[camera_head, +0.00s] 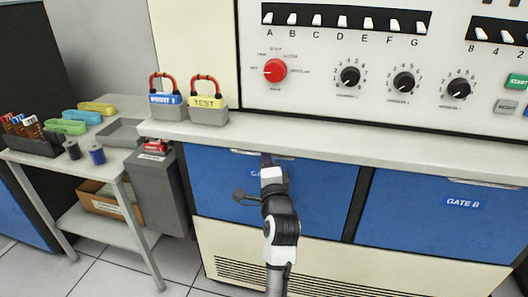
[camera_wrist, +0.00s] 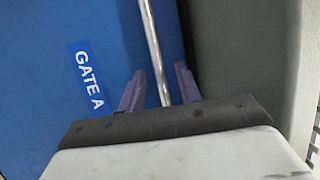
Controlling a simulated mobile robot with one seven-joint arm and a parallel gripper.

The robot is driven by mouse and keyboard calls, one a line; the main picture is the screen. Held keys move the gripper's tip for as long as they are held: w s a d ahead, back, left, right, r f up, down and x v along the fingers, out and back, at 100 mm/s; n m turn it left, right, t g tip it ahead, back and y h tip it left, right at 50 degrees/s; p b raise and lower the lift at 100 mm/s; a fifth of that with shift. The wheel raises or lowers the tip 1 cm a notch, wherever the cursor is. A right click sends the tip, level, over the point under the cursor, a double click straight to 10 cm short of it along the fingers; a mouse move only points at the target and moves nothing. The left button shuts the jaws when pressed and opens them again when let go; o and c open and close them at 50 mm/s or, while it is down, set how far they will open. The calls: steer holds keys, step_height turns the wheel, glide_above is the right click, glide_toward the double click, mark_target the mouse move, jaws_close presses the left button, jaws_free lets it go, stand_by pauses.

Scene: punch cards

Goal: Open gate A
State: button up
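Gate A (camera_head: 325,195) is a blue panel under the counter and looks shut, level with the panel beside it. Its white-lettered label is partly hidden by my arm in the head view. The label (camera_wrist: 89,80) shows in full in the wrist view. The gate's silver bar handle (camera_wrist: 153,45) runs along the gate's top edge; part of the handle (camera_head: 240,152) shows in the head view. My gripper (camera_wrist: 159,82) is open, with one purple finger on each side of the bar. Gaps show between the fingers and bar. In the head view the fingertips are mostly hidden.
The counter (camera_head: 330,146) overhangs close above the handle. Gate B (camera_head: 440,225), also blue, is to the right. A grey bin (camera_head: 160,185) and a side table (camera_head: 75,160) stand to the left. The tiled floor (camera_head: 110,265) is clear at the lower left.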

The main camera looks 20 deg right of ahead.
steer(key=shift+x, duration=1.2)
jaws_close()
